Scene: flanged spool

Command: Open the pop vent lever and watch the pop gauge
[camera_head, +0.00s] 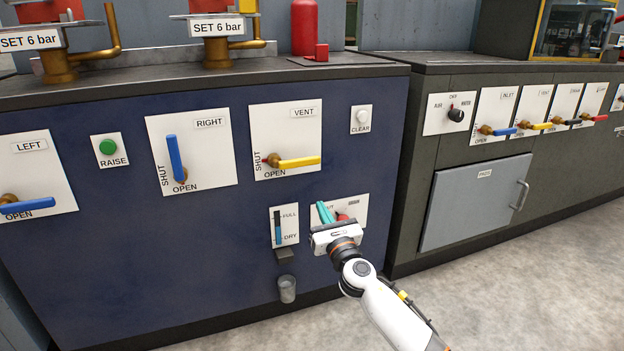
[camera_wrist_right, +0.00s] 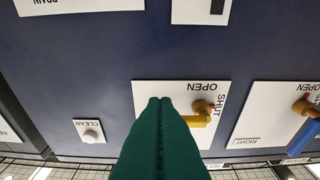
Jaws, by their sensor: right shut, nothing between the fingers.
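The vent lever (camera_head: 298,162) is yellow, on a white VENT plate (camera_head: 290,118) on the blue cabinet. It lies horizontal, pointing right, just above the word OPEN; SHUT is written upright at its left. In the wrist view the yellow lever (camera_wrist_right: 194,121) appears upside down, partly behind my fingers. My right gripper (camera_head: 325,212) has its teal fingers together and empty, below the VENT plate, in front of a lower white plate with a red part. No gauge face can be read; the fittings marked SET 6 bar (camera_head: 222,28) are cut off at the top. My left gripper is out of view.
A blue RIGHT lever (camera_head: 175,157) stands upright; a blue LEFT lever (camera_head: 27,206) lies horizontal. A green RAISE button (camera_head: 107,147), a CLEAR button (camera_head: 362,116) and a FULL/DRY level strip (camera_head: 278,227) are nearby. A grey cabinet with several levers (camera_head: 497,131) stands at right.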

